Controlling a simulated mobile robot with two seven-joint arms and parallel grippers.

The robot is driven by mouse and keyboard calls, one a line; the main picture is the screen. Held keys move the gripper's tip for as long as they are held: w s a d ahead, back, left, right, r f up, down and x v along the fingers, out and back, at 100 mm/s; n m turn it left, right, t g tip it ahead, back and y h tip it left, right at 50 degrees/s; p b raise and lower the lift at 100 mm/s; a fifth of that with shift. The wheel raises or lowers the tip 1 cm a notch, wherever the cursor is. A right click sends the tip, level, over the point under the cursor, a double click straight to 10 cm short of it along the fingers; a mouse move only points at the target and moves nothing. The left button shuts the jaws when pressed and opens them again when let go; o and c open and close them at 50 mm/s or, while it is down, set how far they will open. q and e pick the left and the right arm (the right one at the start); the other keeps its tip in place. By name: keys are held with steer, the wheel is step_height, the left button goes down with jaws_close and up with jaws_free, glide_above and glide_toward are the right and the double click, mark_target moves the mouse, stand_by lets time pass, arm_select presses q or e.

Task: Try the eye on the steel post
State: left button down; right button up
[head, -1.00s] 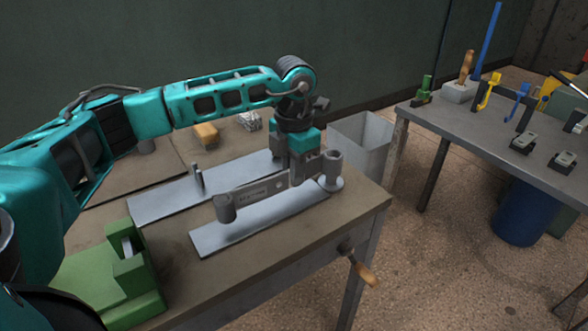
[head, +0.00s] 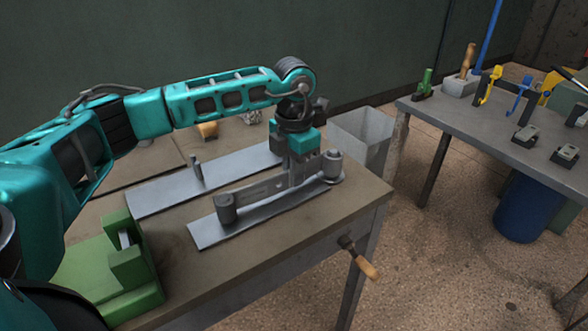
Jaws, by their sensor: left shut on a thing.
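A flat grey steel spring leaf (head: 258,190) with a round eye at each end lies along the front steel plate (head: 212,234). My left gripper (head: 291,180) points down and is shut on the leaf nearer its right end. The right eye (head: 333,168) is low over a round foot at the plate's right end. A lighter round top shows in its bore, which looks like a post inside. The left eye (head: 226,208) is low at the plate's left part. A thin upright steel post (head: 197,172) stands bare on the rear plate (head: 155,198). My right gripper is not in view.
A green block fixture (head: 125,265) stands at the table's front left. A grey bin (head: 362,135) stands beyond the table's right end. A crank with a wooden handle (head: 368,268) sticks out in front. A second table (head: 470,125) holds several tools.

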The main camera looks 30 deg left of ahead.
arm_select(q)
steer(key=shift+f, duration=0.2)
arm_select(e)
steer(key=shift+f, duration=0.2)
arm_select(q)
steer(key=c, duration=1.1)
jaws_free()
steer(key=shift+f, duration=0.15)
steer(key=shift+r, duration=0.9)
step_height(320, 180, up, 12)
steer(key=shift+f+p, duration=0.25)
steer(key=shift+p, duration=0.1)
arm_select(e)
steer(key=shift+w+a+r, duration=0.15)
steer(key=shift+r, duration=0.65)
arm_select(q)
steer(key=shift+f, duration=0.1)
